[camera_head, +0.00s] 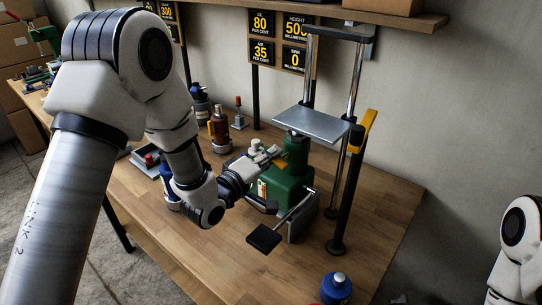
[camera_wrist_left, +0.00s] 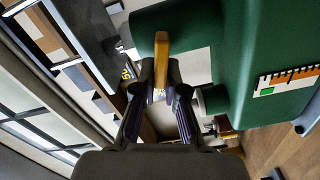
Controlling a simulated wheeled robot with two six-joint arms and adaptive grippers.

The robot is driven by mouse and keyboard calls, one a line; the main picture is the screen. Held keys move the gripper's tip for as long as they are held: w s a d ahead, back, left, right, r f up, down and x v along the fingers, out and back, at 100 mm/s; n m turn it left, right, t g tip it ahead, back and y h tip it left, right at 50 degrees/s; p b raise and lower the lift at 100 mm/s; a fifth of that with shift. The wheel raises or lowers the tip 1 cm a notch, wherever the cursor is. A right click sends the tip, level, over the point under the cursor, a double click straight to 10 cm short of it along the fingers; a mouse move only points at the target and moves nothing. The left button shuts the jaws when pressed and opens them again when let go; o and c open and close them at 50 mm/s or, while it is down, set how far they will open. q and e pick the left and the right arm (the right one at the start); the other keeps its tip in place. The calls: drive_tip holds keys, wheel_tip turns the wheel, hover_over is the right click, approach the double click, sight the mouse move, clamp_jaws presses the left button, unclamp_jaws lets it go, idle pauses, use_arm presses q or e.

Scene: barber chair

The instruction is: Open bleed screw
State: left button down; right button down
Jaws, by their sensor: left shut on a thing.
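The green pump unit (camera_head: 290,181) stands on the workbench under a metal plate (camera_head: 311,123). In the left wrist view its green body (camera_wrist_left: 270,60) fills the right side, and a green cylinder reaches across the top. My left gripper (camera_head: 267,156) is at the upper left side of the pump. In the wrist view its fingertips (camera_wrist_left: 164,80) are shut on an orange bar (camera_wrist_left: 161,48), which looks like the handle of the bleed screw. The screw's thread is hidden. My right gripper is out of view; only part of that arm shows at the right edge.
A pedal (camera_head: 264,239) sticks out in front of the pump. A black and yellow post (camera_head: 350,185) stands to its right. Bottles (camera_head: 219,128) stand behind my left arm, and a blue bottle (camera_head: 336,289) is at the front. The bench (camera_head: 385,205) is clear at the right.

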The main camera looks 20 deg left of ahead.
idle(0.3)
use_arm(q)
drive_tip(key=c, duration=1.4)
unclamp_jaws()
drive_tip(key=shift+c, duration=0.2)
drive_tip(key=shift+o, duration=1.1)
drive_tip(key=shift+w+d, duration=0.1)
drive_tip(key=v, duration=0.7)
drive_tip(key=shift+s, duration=0.2)
drive_tip(key=shift+w, duration=0.1)
